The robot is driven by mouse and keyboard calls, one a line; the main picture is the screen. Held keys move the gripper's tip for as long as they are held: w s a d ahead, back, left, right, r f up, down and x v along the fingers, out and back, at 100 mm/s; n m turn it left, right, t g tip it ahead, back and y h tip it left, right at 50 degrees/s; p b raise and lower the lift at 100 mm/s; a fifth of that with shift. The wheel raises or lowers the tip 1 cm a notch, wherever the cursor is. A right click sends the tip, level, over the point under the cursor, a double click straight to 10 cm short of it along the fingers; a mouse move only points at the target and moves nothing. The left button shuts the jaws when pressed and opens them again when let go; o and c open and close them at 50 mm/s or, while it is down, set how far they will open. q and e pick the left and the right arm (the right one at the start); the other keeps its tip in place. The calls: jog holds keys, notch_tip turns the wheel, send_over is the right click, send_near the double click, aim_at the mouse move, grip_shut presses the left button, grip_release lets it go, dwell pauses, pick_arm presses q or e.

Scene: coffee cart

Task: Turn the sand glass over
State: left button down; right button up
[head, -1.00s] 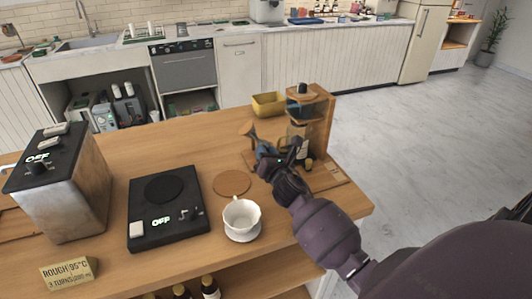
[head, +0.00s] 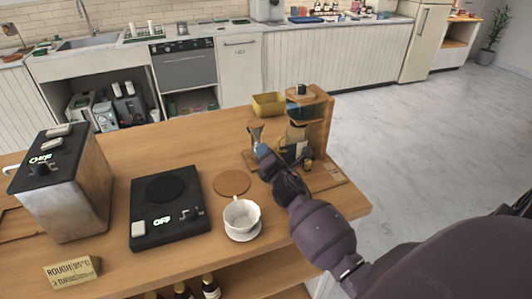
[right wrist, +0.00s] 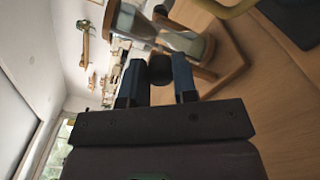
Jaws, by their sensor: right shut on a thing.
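The sand glass (head: 256,134) stands on its wooden stand near the far right part of the wooden counter. In the head view it looks close to upright, with its lower part hidden behind my gripper. In the right wrist view the sand glass (right wrist: 160,28) shows with two glass bulbs, pale sand and wooden end discs. My right gripper (head: 262,153) is at the near side of the stand. In the right wrist view its blue fingers (right wrist: 158,78) are shut on a dark round knob (right wrist: 160,68) beside the glass's middle. My left gripper is not in view.
A wooden tower with a glass carafe (head: 318,120) stands close right of my gripper. A yellow tray (head: 268,104) is behind. A white cup (head: 241,216), a round coaster (head: 232,182) and a black hot plate (head: 168,208) are nearer. The floor on the right is clear.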

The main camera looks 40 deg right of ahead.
jog(key=shift+m, duration=0.3)
jog(key=o, duration=0.9)
jog(key=shift+s, duration=0.15)
jog(key=v, duration=1)
jog(key=shift+s+a, duration=0.15)
jog(key=shift+s, duration=0.1)
